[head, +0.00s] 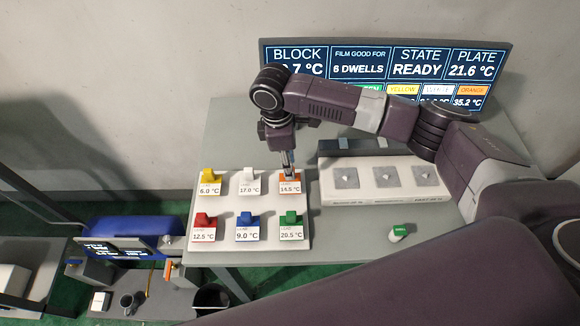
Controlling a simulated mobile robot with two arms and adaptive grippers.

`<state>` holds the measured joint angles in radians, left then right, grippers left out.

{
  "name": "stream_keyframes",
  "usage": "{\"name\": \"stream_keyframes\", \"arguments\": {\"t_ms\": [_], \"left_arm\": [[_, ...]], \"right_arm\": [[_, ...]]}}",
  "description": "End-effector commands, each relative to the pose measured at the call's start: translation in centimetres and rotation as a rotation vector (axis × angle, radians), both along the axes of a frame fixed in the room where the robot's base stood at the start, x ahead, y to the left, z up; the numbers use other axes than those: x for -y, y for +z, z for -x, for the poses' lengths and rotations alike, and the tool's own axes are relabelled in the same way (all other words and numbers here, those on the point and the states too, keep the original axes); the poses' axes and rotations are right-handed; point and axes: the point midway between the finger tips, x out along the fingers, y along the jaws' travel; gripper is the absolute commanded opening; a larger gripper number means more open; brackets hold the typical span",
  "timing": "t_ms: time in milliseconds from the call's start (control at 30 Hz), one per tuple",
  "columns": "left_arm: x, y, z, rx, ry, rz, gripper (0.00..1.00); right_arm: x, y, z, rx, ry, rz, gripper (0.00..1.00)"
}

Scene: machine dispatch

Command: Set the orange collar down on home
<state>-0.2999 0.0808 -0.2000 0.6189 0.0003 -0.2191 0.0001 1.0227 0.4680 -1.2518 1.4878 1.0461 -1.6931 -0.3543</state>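The orange collar (290,176) is at the back right place of a white board (249,206), above a card reading 14.5 °C. My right gripper (288,171) points down at the orange collar, its fingertips touching or just over it. The fingers look narrow from here and partly cover the collar, so I cannot tell whether they are closed on it or whether it rests fully on the board. My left gripper is not in view.
Yellow (208,174), white (249,174), red (203,220), blue (245,219) and green (291,217) collars stand on the board. A pale block (410,189) with three grey squares is to the right. A green-capped vial (398,232) lies in front. A display (390,62) reads READY.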

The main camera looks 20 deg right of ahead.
Motion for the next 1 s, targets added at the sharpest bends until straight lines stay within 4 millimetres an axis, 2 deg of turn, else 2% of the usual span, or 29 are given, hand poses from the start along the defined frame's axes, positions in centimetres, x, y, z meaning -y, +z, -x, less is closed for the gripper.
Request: {"name": "stream_keyframes", "arguments": {"t_ms": [200,400,600,1000], "left_arm": [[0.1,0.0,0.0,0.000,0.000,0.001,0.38],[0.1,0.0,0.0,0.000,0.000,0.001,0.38],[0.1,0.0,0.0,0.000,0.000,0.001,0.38],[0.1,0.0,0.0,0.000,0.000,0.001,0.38]], "right_arm": [[-0.7,4.9,-0.3,0.004,0.001,-0.002,0.31],[-1.1,8.3,-0.4,0.002,0.001,-0.001,0.31],[-1.1,9.7,-0.4,0.001,0.000,0.000,0.31],[-1.2,9.7,-0.4,0.000,0.000,0.000,0.31]]}}
